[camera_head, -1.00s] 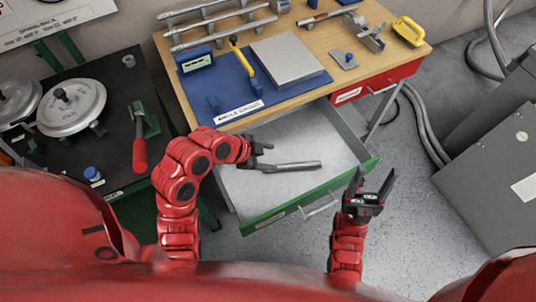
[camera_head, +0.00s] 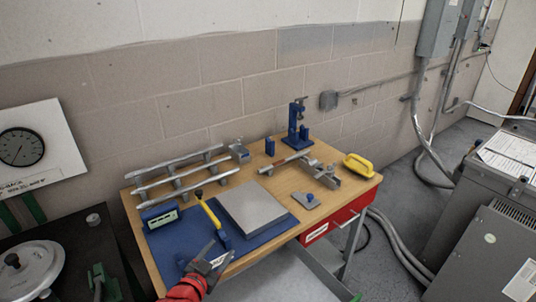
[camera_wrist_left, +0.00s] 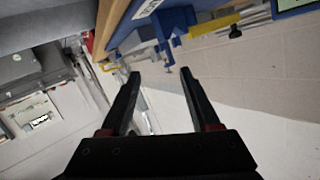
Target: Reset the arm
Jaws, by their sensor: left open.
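My right arm and gripper are out of view.
The wooden workbench (camera_head: 345,192) carries a blue mat, a grey plate (camera_head: 252,207), a yellow-handled tool (camera_head: 209,214), metal rods and a yellow handle (camera_head: 359,165). A grey cabinet (camera_head: 480,235) stands at right.

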